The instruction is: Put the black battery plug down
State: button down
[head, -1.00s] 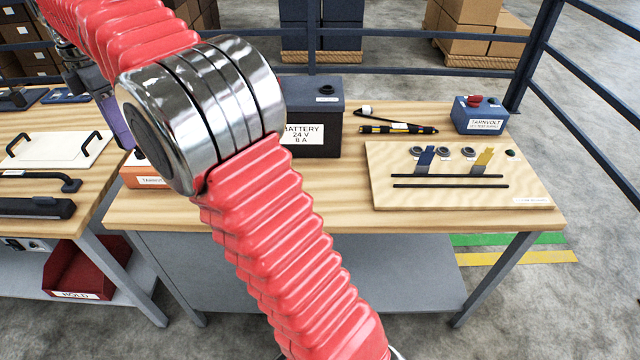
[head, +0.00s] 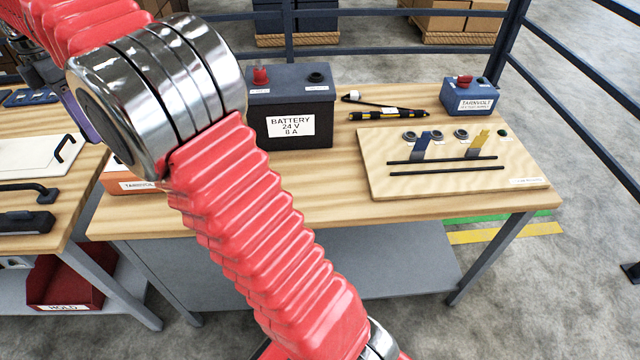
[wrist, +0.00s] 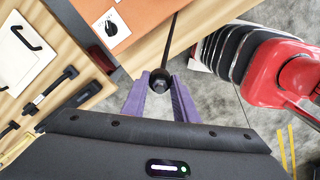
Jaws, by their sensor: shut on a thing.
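In the wrist view my gripper (wrist: 160,92) has its purple fingers shut on the black battery plug (wrist: 159,80). A dark cable runs from the plug up the picture. The plug is beside the edge of a wooden bench top, close to an orange box (wrist: 130,25). Whether it touches anything below is unclear. In the head view only a purple piece of my gripper shows at the far left, and the plug is hidden.
The battery (head: 291,110) stands on the bench (head: 290,195), with a red piece and a black one on top. A blue box (head: 469,97), a test pen (head: 387,114) and a wooden board (head: 450,175) lie to the right. A second bench with handles (head: 30,190) stands left.

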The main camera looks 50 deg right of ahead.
jog(key=s+d+f+m, duration=0.2)
jog(key=s+d+f, duration=0.15)
jog(key=d, duration=0.45)
jog(key=s+d+f+m, duration=0.15)
jog(key=s+d, duration=0.25)
jog(key=d, duration=0.4)
jog(key=s+d+f+m, duration=0.2)
jog(key=s+d+f, duration=0.1)
jog(key=d, duration=0.4)
jog(key=s+d+f+m, duration=0.2)
jog(key=s+d, duration=0.4)
jog(key=s, duration=0.3)
jog(key=s+d+f+m, duration=0.2)
jog(key=s+d+f, duration=0.3)
jog(key=s, duration=0.5)
jog(key=shift+s+d+f, duration=0.15)
jog(key=shift+d, duration=0.8)
jog(key=shift+f, duration=3.15)
jog(key=shift+f, duration=1.85)
